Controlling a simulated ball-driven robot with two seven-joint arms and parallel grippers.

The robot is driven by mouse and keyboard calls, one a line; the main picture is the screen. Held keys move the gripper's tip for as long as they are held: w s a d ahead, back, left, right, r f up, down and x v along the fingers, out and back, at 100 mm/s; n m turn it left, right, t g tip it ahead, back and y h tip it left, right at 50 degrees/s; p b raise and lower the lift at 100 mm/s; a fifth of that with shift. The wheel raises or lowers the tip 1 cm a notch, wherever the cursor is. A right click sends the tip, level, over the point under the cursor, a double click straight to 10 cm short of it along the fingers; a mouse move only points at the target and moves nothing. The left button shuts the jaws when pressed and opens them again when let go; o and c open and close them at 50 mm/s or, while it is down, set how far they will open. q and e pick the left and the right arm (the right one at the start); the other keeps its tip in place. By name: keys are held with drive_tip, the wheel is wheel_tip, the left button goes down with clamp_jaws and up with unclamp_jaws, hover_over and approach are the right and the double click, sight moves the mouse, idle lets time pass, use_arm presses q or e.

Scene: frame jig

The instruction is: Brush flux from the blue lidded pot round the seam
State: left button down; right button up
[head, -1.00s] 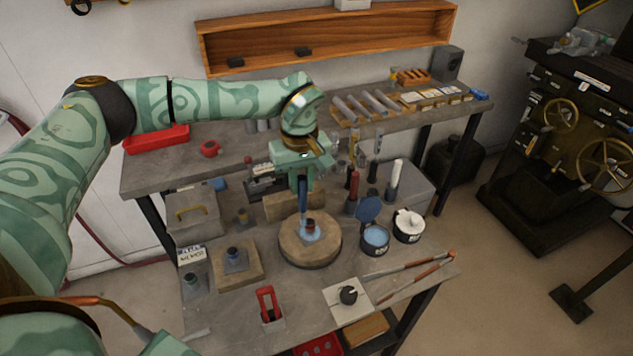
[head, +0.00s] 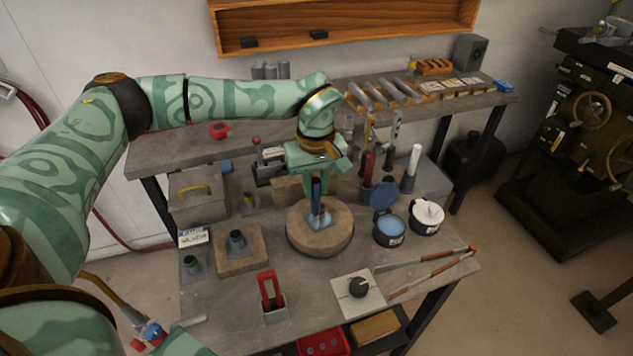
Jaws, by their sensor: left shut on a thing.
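My left gripper (head: 317,180) is shut on an upright blue-handled brush (head: 317,192), above the round block (head: 320,238). The brush's lower end is at the small fitting on a light blue patch (head: 320,221) on top of the block. The brush and gripper hide much of the fitting, so I cannot tell exactly where the bristles touch or see the seam clearly. The blue lidded pot (head: 389,236) stands to the right of the block. Its blue lid (head: 384,194) is tilted up and open, and light blue flux shows inside.
A white-lidded pot (head: 427,218) stands right of the blue one. Long tongs (head: 430,270) and a dial on a white plate (head: 358,287) lie in front. A square block (head: 240,256) with a fitting is left, and a red lever (head: 270,290) stands near the front edge.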

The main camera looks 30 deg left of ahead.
use_arm(q)
drive_tip(key=shift+f, duration=0.1)
idle(0.6)
drive_tip(key=shift+f, duration=0.35)
